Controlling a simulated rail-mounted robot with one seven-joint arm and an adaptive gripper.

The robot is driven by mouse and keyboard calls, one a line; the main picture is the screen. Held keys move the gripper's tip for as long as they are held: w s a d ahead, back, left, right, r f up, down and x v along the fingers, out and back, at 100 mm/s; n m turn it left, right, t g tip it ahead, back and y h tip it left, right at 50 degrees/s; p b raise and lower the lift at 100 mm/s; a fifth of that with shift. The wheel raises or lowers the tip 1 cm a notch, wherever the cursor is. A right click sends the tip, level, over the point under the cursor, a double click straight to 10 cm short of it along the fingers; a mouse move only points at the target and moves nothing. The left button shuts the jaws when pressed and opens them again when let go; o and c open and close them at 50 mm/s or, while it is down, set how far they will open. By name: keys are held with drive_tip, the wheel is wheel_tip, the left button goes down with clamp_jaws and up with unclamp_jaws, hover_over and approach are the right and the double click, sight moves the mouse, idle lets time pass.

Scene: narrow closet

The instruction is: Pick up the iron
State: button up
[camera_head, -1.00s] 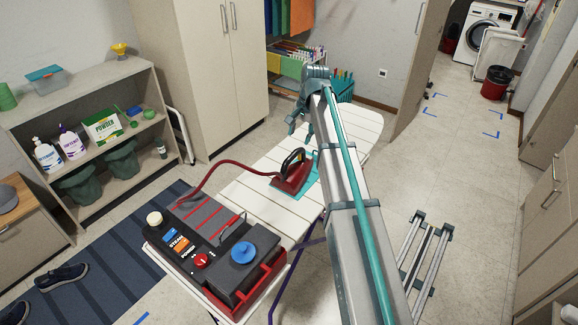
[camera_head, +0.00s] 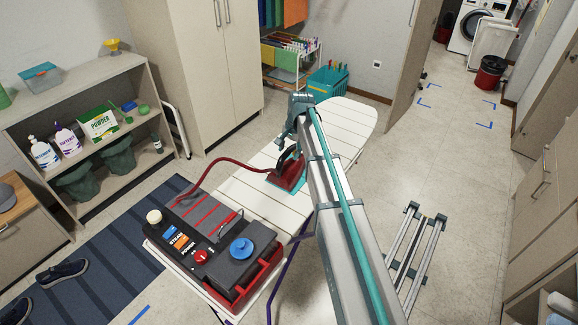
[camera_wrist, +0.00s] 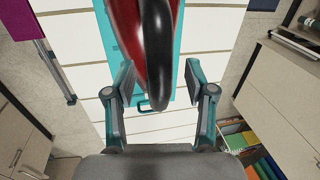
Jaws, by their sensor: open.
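The iron (camera_head: 287,172) has a dark red body and a black handle. It rests on a teal pad on the white slatted ironing board (camera_head: 330,128), and a red hose runs from it to the steam station. My gripper (camera_head: 284,144) is at the iron's far side, and my arm hides part of it. In the wrist view my gripper (camera_wrist: 159,88) is open. Its two fingers stand on either side of the black handle (camera_wrist: 158,50) of the iron, with gaps on both sides. The teal pad (camera_wrist: 112,35) shows beneath.
The steam station (camera_head: 215,245) with knobs and buttons stands at the board's near end. A shelf unit (camera_head: 130,130) with bottles and boxes is at the left, beside a tall cabinet (camera_head: 195,60). A folded rack (camera_head: 415,250) lies on the floor at the right.

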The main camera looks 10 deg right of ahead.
drive_tip(key=shift+a+f, duration=0.1)
drive_tip(key=shift+f, duration=0.35)
clamp_jaws()
drive_tip(key=shift+w, duration=0.1)
drive_tip(key=shift+r, duration=0.1)
